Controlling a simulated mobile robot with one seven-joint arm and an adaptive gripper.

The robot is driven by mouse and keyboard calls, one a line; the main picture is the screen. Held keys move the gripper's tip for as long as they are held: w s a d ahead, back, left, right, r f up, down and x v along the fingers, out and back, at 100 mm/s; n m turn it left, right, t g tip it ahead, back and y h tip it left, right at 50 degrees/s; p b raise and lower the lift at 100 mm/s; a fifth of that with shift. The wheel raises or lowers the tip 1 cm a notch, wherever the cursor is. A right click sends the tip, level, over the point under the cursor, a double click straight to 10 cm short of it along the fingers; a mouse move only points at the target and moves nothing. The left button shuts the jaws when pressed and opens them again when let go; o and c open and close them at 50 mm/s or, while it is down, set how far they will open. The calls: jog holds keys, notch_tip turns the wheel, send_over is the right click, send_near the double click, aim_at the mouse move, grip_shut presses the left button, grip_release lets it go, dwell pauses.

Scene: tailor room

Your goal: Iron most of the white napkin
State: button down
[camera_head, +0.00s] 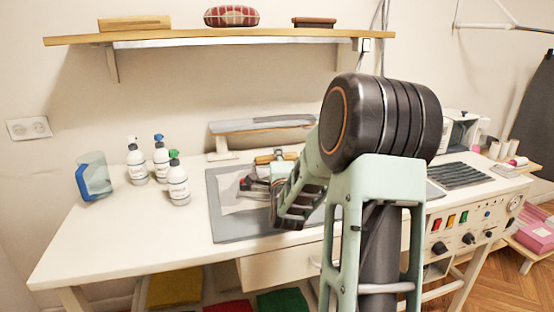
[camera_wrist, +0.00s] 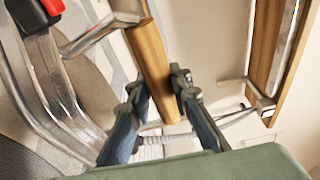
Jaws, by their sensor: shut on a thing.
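The white napkin (camera_head: 236,198) lies on a grey mat on the table, partly hidden by my arm and the iron. The iron, with its metal body, is at the napkin's right side in the head view, mostly hidden behind my arm. In the wrist view its wooden handle (camera_wrist: 150,45) runs between the two fingers of my gripper (camera_wrist: 158,92). My gripper is shut on this handle. I cannot tell whether the iron's sole touches the napkin.
The grey mat (camera_head: 228,228) lies on the white table (camera_head: 110,235). Several white bottles (camera_head: 178,188) and a blue-edged clear container (camera_head: 94,176) stand left. A narrow padded board (camera_head: 262,124) stands behind the mat. A control panel (camera_head: 470,228) is at right. The table's front left is clear.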

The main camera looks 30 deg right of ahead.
jog(key=shift+d+b+v, duration=0.2)
jog(key=shift+b+v, duration=0.05)
jog(key=shift+v, duration=0.75)
jog(key=shift+d+b+v, duration=0.2)
jog(key=shift+b+v, duration=0.05)
jog(key=shift+v, duration=0.8)
jog(key=shift+s, duration=0.2)
jog(key=shift+w, duration=0.1)
jog(key=a+b+x, duration=0.1)
jog(key=b+x, duration=0.1)
jog(key=x, duration=0.7)
jog(key=shift+w+a+b, duration=0.35)
jog(key=shift+w+a, duration=0.05)
dwell(0.4)
jog(key=shift+w+r, duration=0.1)
jog(key=shift+r, duration=0.05)
jog(key=a+b+x, duration=0.1)
jog(key=x, duration=0.8)
jog(key=shift+w+a+r, duration=0.15)
jog(key=shift+w+a, duration=0.15)
jog(key=shift+w, duration=0.05)
dwell(1.3)
jog(key=shift+a, duration=0.1)
dwell(0.4)
